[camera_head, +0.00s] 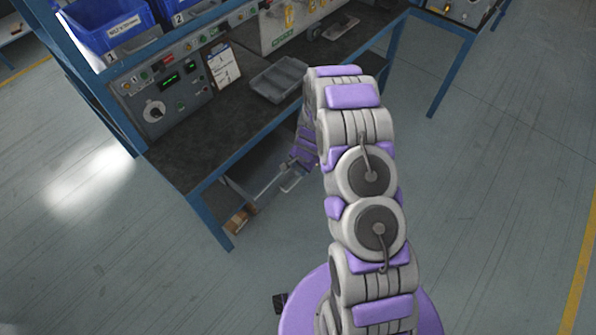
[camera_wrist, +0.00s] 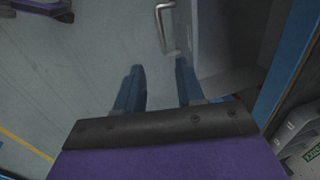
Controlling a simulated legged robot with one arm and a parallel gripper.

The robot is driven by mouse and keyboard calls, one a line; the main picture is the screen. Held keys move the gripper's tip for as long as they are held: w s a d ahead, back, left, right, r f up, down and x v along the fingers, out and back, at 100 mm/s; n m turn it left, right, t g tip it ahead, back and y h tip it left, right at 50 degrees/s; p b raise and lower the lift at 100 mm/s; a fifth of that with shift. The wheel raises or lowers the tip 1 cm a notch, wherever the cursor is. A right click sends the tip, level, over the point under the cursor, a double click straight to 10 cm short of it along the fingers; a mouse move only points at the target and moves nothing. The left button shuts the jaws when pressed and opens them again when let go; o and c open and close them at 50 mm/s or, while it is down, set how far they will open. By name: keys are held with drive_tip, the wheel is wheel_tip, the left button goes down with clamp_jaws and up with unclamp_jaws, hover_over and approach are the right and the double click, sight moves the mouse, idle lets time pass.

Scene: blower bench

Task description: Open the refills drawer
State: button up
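A metal bar handle (camera_wrist: 165,28) shows at the top of the wrist view, on the edge of a pale grey drawer front (camera_wrist: 184,20). In the head view the handle (camera_head: 290,183) stands out below the bench top, beside my arm's end. My gripper (camera_wrist: 160,66) is open, with its two blue fingers apart and nothing between them. The handle lies just beyond the fingertips, not visibly touched. In the head view my fingers are mostly hidden by my arm. No drawer label is readable, and I cannot tell how far the drawer stands out.
The workbench (camera_head: 215,135) has blue legs and a dark top. It carries a grey tray (camera_head: 277,79), a clipboard (camera_head: 224,67) and a control panel (camera_head: 165,90). Blue bins (camera_head: 108,22) stand above. A small brown box (camera_head: 238,222) lies low under the bench. The floor at right is clear.

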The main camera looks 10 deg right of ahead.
drive_tip(key=shift+s+d+r, duration=0.1)
drive_tip(key=shift+r, duration=0.6)
drive_tip(key=shift+s+d+r, duration=0.1)
drive_tip(key=shift+r, duration=0.6)
drive_tip(key=s+a+r+n+g, duration=0.15)
drive_tip(key=s+r, duration=0.25)
drive_tip(key=r, duration=0.5)
drive_tip(key=s+a+r+n+y, duration=0.1)
drive_tip(key=s+a+r+n, duration=0.15)
drive_tip(key=s+r, duration=0.4)
drive_tip(key=s+a+r+n, duration=0.2)
drive_tip(key=s+r, duration=0.1)
drive_tip(key=r, duration=0.7)
drive_tip(key=s+d+r+n, duration=0.1)
drive_tip(key=s+r, duration=0.3)
drive_tip(key=s, duration=0.4)
drive_tip(key=s+d+r+n+g+h, duration=0.1)
drive_tip(key=s+r+n, duration=0.1)
drive_tip(key=s, duration=0.7)
drive_tip(key=s+d+r+n+g+h, duration=0.1)
drive_tip(key=s+d+r, duration=0.1)
drive_tip(key=s+r, duration=0.3)
drive_tip(key=s, duration=0.3)
drive_tip(key=shift+s+r+n, duration=0.2)
drive_tip(key=shift+r+n, duration=0.1)
drive_tip(key=shift+n, duration=0.1)
drive_tip(key=shift+d, duration=0.1)
